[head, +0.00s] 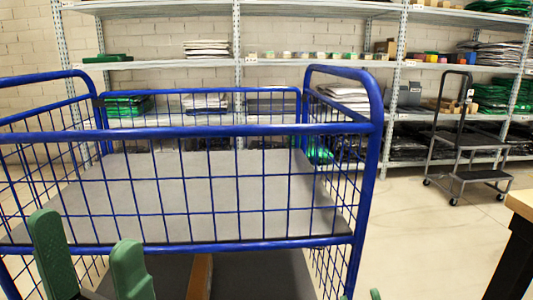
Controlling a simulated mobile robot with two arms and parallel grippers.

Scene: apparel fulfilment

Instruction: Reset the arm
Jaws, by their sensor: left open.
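My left gripper (88,235) shows at the lower left of the head view. Its two green fingers are well apart with nothing between them, in front of the blue cart's near side. Of my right gripper (359,295), only small green tips show at the bottom edge, right of centre. The rest of it is out of the frame, so its opening is unclear.
A blue wire-mesh cart (372,150) with an empty-looking grey deck (240,185) stands close ahead. Metal shelves (300,62) with folded clothing line the back wall. A step ladder (485,175) stands at the right. A wooden table edge (521,200) is at the far right. Floor (435,235) between is clear.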

